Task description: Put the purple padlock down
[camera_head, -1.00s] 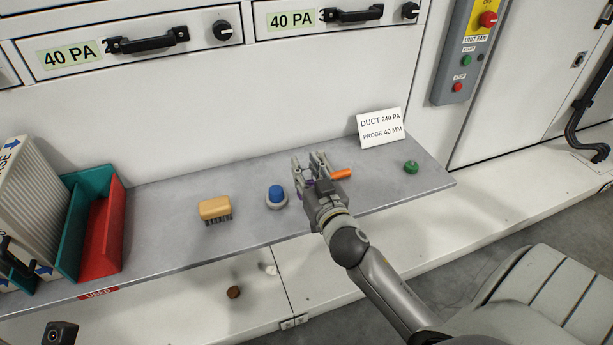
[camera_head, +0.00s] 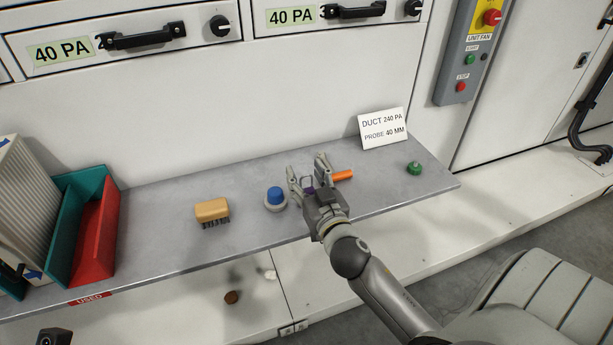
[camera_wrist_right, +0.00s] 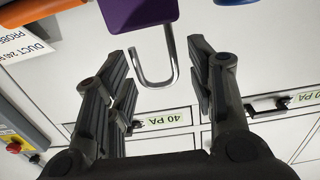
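The purple padlock (camera_head: 309,190) shows only as a small patch between the fingers of my right gripper (camera_head: 308,168), over the grey shelf (camera_head: 165,222). In the right wrist view the purple padlock body (camera_wrist_right: 140,12) is at the top edge, partly cut off, with its silver hooked shackle pointing between the fingers. My right gripper (camera_wrist_right: 158,55) is open there, with a gap on each side of the shackle. The padlock appears to rest on the shelf, but its contact is hidden.
An orange cylinder (camera_head: 343,175) lies just right of the gripper, and a blue-topped knob (camera_head: 275,197) stands just left. A yellow brush (camera_head: 212,210), a green knob (camera_head: 415,168), a sign (camera_head: 385,128) and a red bin (camera_head: 97,240) are on the shelf. Bare shelf lies toward the right end.

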